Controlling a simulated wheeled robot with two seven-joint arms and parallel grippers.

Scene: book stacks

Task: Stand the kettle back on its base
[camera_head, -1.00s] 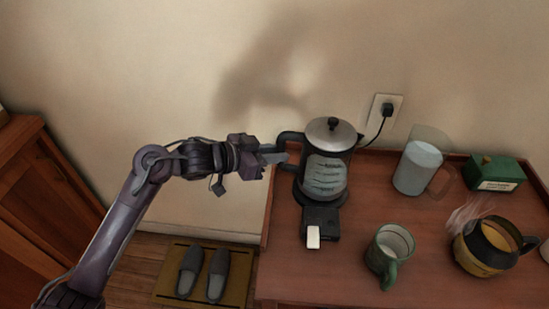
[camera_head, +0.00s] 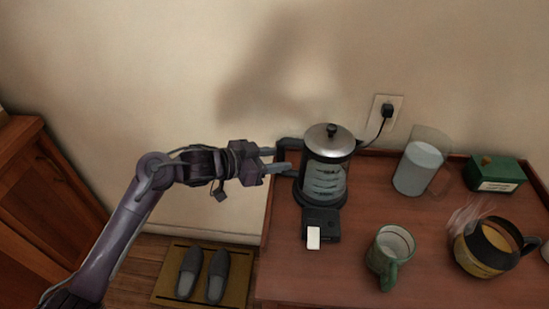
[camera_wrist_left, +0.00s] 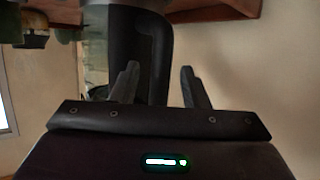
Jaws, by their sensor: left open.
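The kettle (camera_head: 326,172), with a glass body, dark trim and a silver lid, stands upright on its dark base (camera_head: 321,219). It looks seated, but the contact underneath is hidden. Its dark handle (camera_head: 287,143) points left toward my left gripper. My left gripper (camera_head: 281,159) is open beside the handle, its two fingers spread. In the left wrist view the handle (camera_wrist_left: 158,50) shows between and just beyond the open fingertips (camera_wrist_left: 160,70). Whether a finger touches it I cannot tell. My right gripper is not in view.
A green mug (camera_head: 385,262), a clear pitcher (camera_head: 418,172), a green box (camera_head: 495,174) and a steaming yellow-and-black pot (camera_head: 482,252) stand to the right on the wooden table (camera_head: 340,282). A cord runs to the wall socket (camera_head: 384,112) behind the kettle.

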